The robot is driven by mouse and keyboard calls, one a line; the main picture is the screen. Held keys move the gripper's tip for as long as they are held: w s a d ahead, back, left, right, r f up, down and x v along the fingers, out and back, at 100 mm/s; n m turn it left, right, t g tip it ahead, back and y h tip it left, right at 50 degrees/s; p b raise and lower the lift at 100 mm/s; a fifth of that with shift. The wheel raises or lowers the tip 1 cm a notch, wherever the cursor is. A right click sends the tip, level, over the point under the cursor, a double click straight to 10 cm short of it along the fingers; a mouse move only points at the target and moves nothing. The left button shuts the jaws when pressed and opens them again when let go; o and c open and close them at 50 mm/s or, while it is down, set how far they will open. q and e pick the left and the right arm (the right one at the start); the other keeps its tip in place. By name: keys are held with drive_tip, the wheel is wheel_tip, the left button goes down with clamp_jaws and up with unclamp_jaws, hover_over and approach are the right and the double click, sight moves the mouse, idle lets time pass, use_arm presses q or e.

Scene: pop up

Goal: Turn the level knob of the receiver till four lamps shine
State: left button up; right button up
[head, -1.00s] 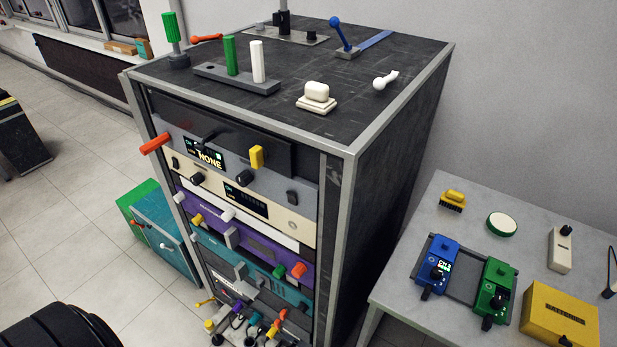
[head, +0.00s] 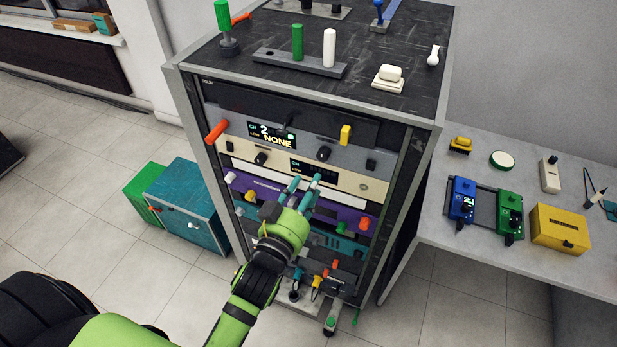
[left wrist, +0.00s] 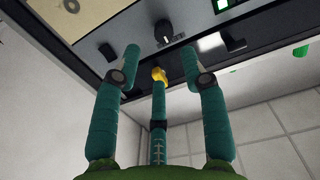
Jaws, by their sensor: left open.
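The rack holds several stacked units. A cream unit (head: 345,180) has a dark display (head: 308,170) and a black knob (head: 261,158); I cannot tell for sure whether it is the receiver. No lit lamps can be made out on it. My left gripper (head: 303,184) is open and empty, its teal fingers pointing up in front of the cream and purple units. In the left wrist view, a black knob (left wrist: 163,32) shows beyond the spread fingers, apart from them in the picture. Gripper and arm hide part of the lower units. My right gripper is out of view.
A grey unit with a lit display (head: 270,135) sits above the cream one. An orange handle (head: 216,132) and a yellow lever (head: 346,135) stick out near it. A purple unit (head: 335,208) lies below.

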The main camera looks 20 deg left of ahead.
sight(322, 158)
use_arm(q)
drive_tip(key=w+b, duration=0.2)
drive_tip(key=w, duration=0.6)
drive_tip(key=shift+w+b, duration=0.15)
drive_tip(key=shift+b, duration=0.2)
drive_tip(key=shift+w+a+r, duration=0.1)
drive_tip(key=shift+w+r, duration=0.05)
drive_tip(key=shift+w, duration=0.1)
drive_tip(key=c, duration=0.6)
drive_tip(key=shift+c, duration=0.2)
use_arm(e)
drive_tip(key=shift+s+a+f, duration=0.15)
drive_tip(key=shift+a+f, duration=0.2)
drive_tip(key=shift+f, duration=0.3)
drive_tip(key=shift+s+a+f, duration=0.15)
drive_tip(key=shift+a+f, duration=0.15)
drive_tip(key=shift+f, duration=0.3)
